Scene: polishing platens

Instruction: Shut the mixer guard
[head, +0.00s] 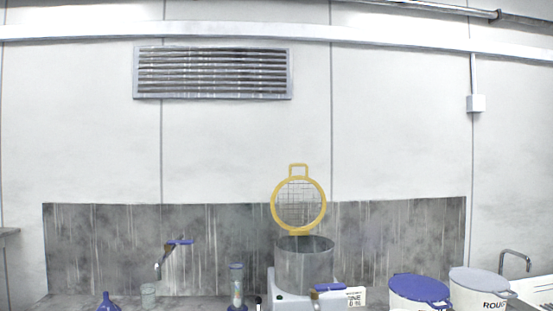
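The mixer guard (299,205) is a round yellow ring with a wire mesh and a yellow handle loop at its top. It stands upright, raised above the back rim of the grey metal mixer bowl (304,266). The bowl's top is open. The bowl stands on a white mixer base (282,289) with a green button at its front left. My gripper is not seen in the head view.
A blue-handled brush (328,287) is in front of the bowl, by a white label (356,297). A cylinder (237,286), a cup (148,295) and a blue funnel (108,302) stand left. Blue-lidded (420,288) and white-lidded (480,281) tubs stand right.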

